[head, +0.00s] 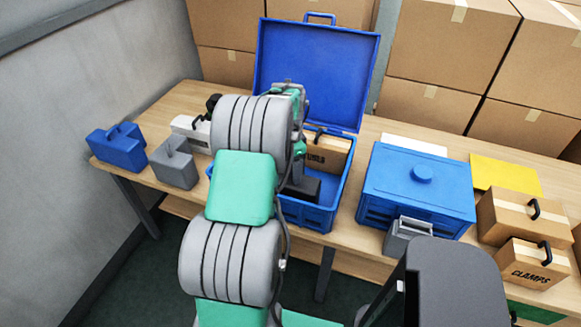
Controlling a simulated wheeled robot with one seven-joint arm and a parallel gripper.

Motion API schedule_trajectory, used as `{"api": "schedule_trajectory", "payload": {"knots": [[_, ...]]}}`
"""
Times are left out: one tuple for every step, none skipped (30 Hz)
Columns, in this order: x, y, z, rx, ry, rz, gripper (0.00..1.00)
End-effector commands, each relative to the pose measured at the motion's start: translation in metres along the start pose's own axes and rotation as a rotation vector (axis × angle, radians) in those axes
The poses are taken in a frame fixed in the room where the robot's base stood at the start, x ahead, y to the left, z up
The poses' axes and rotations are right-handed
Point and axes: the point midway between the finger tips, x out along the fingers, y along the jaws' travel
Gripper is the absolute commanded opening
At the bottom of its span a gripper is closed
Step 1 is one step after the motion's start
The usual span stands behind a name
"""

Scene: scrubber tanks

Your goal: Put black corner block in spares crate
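An open blue crate (313,216) with its lid raised stands mid-table; no label reading "spares" is legible on it. A black block (303,188) shows low inside this crate, just right of my arm. My gripper (296,184) points down into the crate, right at the block. My arm hides most of the gripper, its fingertips and the crate's left part. I cannot tell whether the fingers hold the block or only stand beside it, nor whether the block rests on the crate floor.
A cardboard box (328,149) sits in the crate's back. Left are a blue block (117,150), a grey block (174,167) and a pale case (190,130). Right stand a closed blue bin (415,190), a grey container (405,237), a yellow sheet (505,175) and a "CLAMPS" box (530,268).

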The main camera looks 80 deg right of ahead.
Motion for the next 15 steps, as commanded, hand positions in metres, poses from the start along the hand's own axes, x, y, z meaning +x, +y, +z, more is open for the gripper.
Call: {"api": "schedule_trajectory", "payload": {"knots": [[0.000, 0.000, 0.000, 0.000, 0.000, 0.000, 0.77], [0.000, 0.000, 0.000, 0.000, 0.000, 0.000, 0.79], [0.000, 0.000, 0.000, 0.000, 0.000, 0.000, 0.82], [0.000, 0.000, 0.000, 0.000, 0.000, 0.000, 0.85], [0.000, 0.000, 0.000, 0.000, 0.000, 0.000, 0.86], [0.000, 0.000, 0.000, 0.000, 0.000, 0.000, 0.86], [0.000, 0.000, 0.000, 0.000, 0.000, 0.000, 0.86], [-0.001, 0.000, 0.000, 0.000, 0.000, 0.000, 0.86], [-0.001, 0.000, 0.000, 0.000, 0.000, 0.000, 0.86], [-0.001, 0.000, 0.000, 0.000, 0.000, 0.000, 0.86], [-0.001, 0.000, 0.000, 0.000, 0.000, 0.000, 0.86], [-0.002, 0.000, 0.000, 0.000, 0.000, 0.000, 0.86], [-0.004, 0.000, 0.000, 0.000, 0.001, -0.001, 0.86], [-0.006, -0.001, 0.000, 0.000, 0.001, -0.001, 0.86], [-0.010, -0.001, -0.001, 0.000, 0.002, -0.003, 0.86]]}}
